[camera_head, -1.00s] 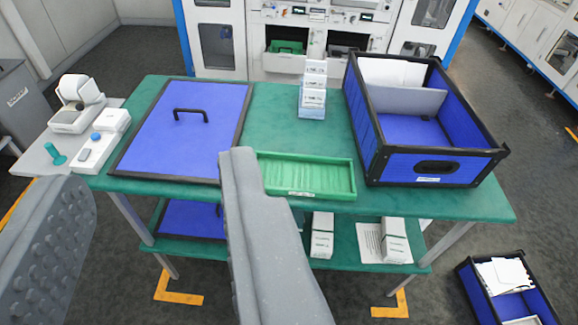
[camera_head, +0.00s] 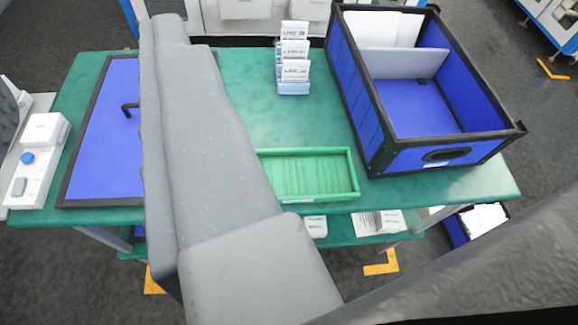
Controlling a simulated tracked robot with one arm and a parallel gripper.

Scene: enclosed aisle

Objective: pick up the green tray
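The shallow green tray (camera_head: 312,176) lies flat and empty on the teal table top, near its front edge. In the head camera view it is right of centre, and a grey finger of my gripper hides its left end from view. I cannot tell how high the finger is above the table.
A blue bin with a black rim (camera_head: 468,141) stands right of the tray. A white card holder (camera_head: 293,86) stands behind it. A blue panel with a black handle (camera_head: 103,150) lies on the left. A white device (camera_head: 36,165) sits further left. Bare teal table (camera_head: 245,85) shows behind the tray.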

